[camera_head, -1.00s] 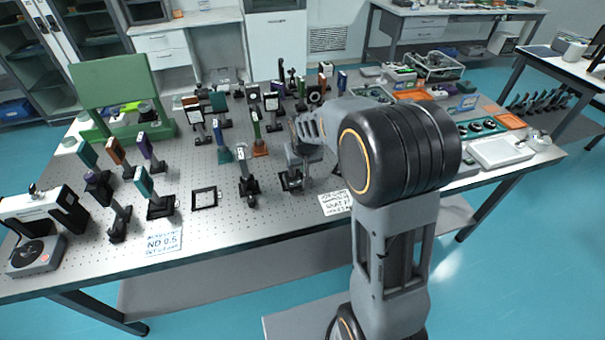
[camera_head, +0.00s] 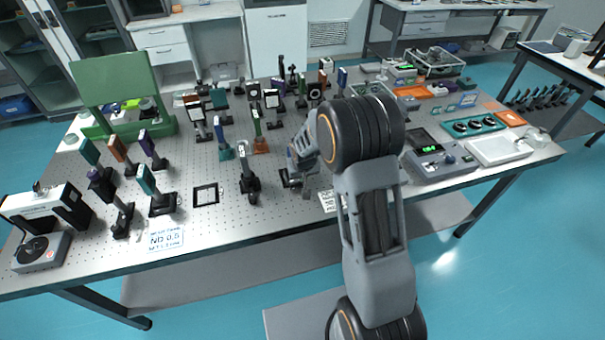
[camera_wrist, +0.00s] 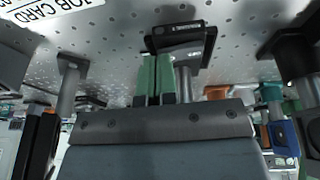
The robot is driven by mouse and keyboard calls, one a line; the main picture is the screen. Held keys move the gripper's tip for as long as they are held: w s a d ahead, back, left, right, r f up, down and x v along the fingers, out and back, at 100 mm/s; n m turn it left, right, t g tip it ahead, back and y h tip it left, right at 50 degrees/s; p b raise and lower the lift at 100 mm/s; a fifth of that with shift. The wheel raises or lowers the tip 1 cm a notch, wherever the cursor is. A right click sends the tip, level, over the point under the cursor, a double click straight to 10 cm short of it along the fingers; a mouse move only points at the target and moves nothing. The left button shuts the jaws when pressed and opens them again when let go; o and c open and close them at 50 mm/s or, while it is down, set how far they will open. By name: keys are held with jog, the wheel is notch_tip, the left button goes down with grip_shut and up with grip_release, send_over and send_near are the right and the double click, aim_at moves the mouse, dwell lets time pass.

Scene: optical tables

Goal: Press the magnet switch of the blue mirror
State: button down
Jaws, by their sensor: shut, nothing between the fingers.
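My gripper (camera_wrist: 156,80) shows in the wrist view as two green fingers side by side, shut and empty. Their tips are close to the black base (camera_wrist: 182,45) of a post mount, beside its grey post. In the head view my gripper (camera_head: 296,170) is low over the table, at the same black base (camera_head: 286,180); my wrist hides the upper part of that mount. I cannot tell whether it carries the blue mirror, or whether the fingertips touch its switch. A blue plate (camera_head: 342,78) stands farther back, and a blue-framed one (camera_wrist: 282,136) shows at right in the wrist view.
A black mount (camera_head: 249,180) stands just left of my gripper. Several other mounts stand behind and to the left. A printed card (camera_head: 328,201) lies near the front edge. A flat black frame (camera_head: 205,195) lies farther left, with bare perforated tabletop (camera_head: 225,222) around it.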

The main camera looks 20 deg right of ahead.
jog(key=shift+f, duration=0.1)
jog(key=shift+d+f+b, duration=0.2)
jog(key=shift+f+b, duration=0.4)
jog(key=shift+b, duration=0.4)
jog(key=shift+r+p, duration=0.3)
jog(key=shift+a, duration=0.15)
jog(key=shift+a+r, duration=0.4)
jog(key=shift+a, duration=0.2)
notch_tip(320, 180, up, 9)
jog(key=s+d+p, duration=0.2)
jog(key=s+p, duration=0.1)
jog(key=p, duration=0.3)
jog(key=shift+r, duration=0.15)
